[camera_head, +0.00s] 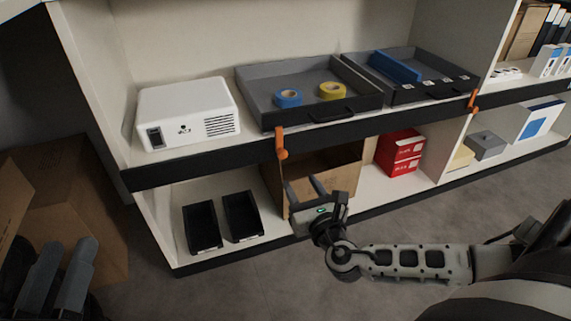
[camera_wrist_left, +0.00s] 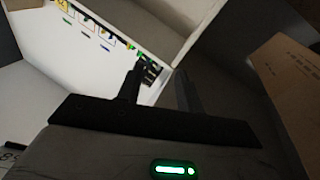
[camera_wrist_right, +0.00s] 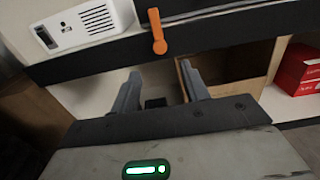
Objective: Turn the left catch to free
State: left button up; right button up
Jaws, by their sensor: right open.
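The left catch (camera_head: 281,143) is a small orange lever on the dark shelf edge, below the left end of the grey tray (camera_head: 362,104). It stands roughly upright, and its rounded lower end shows in the right wrist view (camera_wrist_right: 158,34). My right gripper (camera_head: 303,184) is open and empty, below and in front of this catch and apart from it. In the right wrist view its fingers (camera_wrist_right: 163,84) point toward the shelf, with the catch above their gap. My left gripper (camera_head: 62,250) is at the far lower left, its fingers apart and empty, far from the catch.
A second orange catch (camera_head: 474,101) is further right, by another tray (camera_head: 437,91). A white projector (camera_head: 187,112) stands left of the catch. Below are black bins (camera_head: 202,227), an open carton (camera_head: 340,169) and red boxes (camera_head: 399,152). A carton (camera_head: 75,215) stands near my left gripper.

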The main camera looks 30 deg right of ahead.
aim_at(284, 155)
jog(key=b+x, duration=0.3)
jog(key=x, duration=0.6)
jog(key=shift+w+f, duration=0.1)
jog(key=shift+w, duration=0.2)
jog(key=shift+w+d, duration=0.1)
jog(key=shift+w, duration=0.35)
pick_arm(q)
notch_tip(284, 155, up, 6)
jog(key=s+m+t+h, duration=0.1)
jog(key=m+h, duration=0.4)
jog(key=m, duration=0.2)
jog(key=shift+r+t+h, duration=0.15)
jog(key=shift+t+h, duration=0.15)
jog(key=shift+t, duration=0.1)
pick_arm(e)
jog(key=c, duration=1)
